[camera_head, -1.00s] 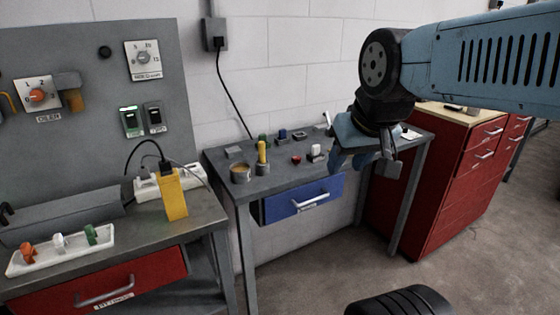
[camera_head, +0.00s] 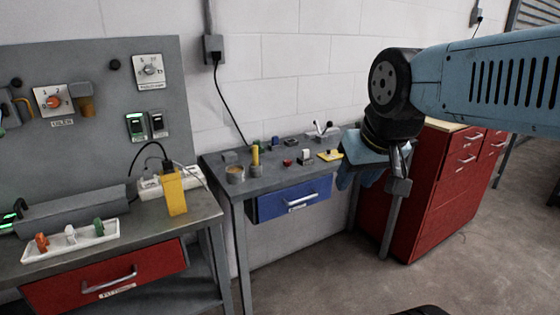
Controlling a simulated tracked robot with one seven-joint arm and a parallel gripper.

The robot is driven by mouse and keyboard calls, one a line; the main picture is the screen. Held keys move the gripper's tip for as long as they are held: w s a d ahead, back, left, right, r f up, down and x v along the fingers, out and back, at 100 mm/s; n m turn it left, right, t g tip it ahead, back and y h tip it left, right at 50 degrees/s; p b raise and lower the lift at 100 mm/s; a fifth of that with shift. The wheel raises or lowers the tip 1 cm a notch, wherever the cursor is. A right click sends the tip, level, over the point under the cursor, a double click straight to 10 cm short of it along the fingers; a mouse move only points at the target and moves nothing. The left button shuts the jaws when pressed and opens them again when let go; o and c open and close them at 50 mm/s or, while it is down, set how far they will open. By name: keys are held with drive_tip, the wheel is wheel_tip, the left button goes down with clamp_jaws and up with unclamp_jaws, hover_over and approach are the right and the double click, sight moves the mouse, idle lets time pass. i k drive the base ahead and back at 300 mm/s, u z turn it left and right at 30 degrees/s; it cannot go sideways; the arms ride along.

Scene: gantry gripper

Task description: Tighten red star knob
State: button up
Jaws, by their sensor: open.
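A small red piece (camera_head: 288,163), likely the red star knob, sits on top of the grey bench (camera_head: 262,182) in the middle. It is too small to make out its star shape or how tight it is. My gripper (camera_head: 366,186) is open and empty, with its blue fingers pointing down. It hangs in front of the bench's right end, to the right of the red piece and apart from it. It hides part of the bench's right edge.
A white-topped block (camera_head: 305,157), a yellow piece (camera_head: 330,155), a yellow post (camera_head: 255,157) and a round pot (camera_head: 235,175) stand near the red piece. A blue drawer (camera_head: 300,198) is below. A red cabinet (camera_head: 435,195) stands at right.

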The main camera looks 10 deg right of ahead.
sight(287, 163)
drive_tip(key=z, duration=0.1)
drive_tip(key=i, duration=0.95)
drive_tip(key=u, duration=0.1)
